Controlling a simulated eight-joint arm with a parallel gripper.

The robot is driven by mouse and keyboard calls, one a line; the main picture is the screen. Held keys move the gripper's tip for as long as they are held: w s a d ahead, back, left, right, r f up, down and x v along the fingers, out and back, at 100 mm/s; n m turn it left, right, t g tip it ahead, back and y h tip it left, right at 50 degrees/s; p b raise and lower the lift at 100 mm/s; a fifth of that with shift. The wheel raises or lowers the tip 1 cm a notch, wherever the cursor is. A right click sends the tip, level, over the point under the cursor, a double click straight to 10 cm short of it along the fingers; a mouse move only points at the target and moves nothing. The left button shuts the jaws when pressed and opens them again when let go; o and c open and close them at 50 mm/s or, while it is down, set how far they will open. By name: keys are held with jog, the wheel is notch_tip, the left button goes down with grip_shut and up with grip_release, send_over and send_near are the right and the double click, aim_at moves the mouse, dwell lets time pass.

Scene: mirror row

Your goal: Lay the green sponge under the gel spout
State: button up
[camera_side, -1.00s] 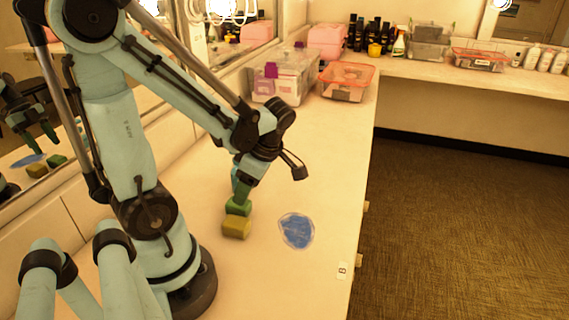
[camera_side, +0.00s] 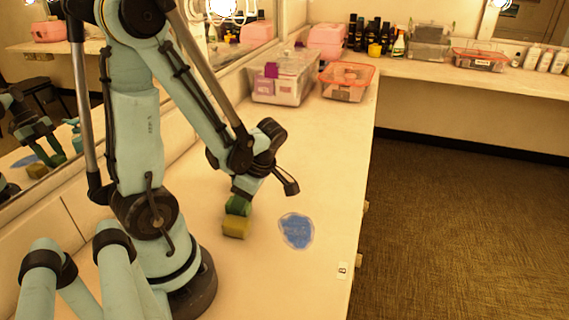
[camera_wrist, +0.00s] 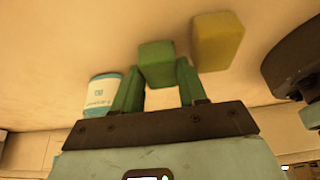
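The green sponge (camera_side: 238,206) is on the counter under my gripper (camera_side: 243,190) in the side view. In the wrist view the green sponge (camera_wrist: 157,62) sits between the two green fingertips of my gripper (camera_wrist: 159,72). The fingers flank it closely on both sides; whether they press on it I cannot tell. A teal bottle with a white label (camera_wrist: 103,92) stands left of the fingers in the wrist view. In the side view, my arm hides that spot, but a teal shape (camera_side: 75,133) shows in the mirror. No spout is clear in the wrist view.
A yellow sponge (camera_side: 235,228) lies just beside the green one; it is also in the wrist view (camera_wrist: 218,41). A blue patch with a pale rim (camera_side: 297,231) lies to its right. A clear bin (camera_side: 284,80) and a red-rimmed box (camera_side: 346,82) stand farther back. The counter between is clear.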

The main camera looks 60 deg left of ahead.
jog(key=shift+c, duration=1.3)
jog(key=shift+r, duration=0.1)
jog(key=shift+r, duration=1.7)
jog(key=d+r, duration=0.7)
jog(key=d, duration=0.4)
jog(key=w+d+r+m+t+h, duration=0.1)
jog(key=w+r+m+t+h, duration=0.2)
jog(key=w+m, duration=0.7)
jog(key=w+d+r+m+t, duration=0.1)
jog(key=w+r+m+t, duration=0.3)
jog(key=m, duration=1.3)
jog(key=shift+s+a+f+n+g+y, duration=0.35)
jog(key=shift+s+a+f+n+y, duration=0.3)
jog(key=shift+s+a+f+n, duration=1.3)
jog(key=shift+s+a+f+n+g+y, duration=0.3)
jog(key=shift+s+a+f+n+y, duration=0.45)
jog(key=shift+a+f+n, duration=2.25)
jog(key=shift+s+a+f+n+g+y, duration=0.5)
jog(key=shift+s+a+f+n, duration=1.1)
jog(key=shift+a+f, duration=1.55)
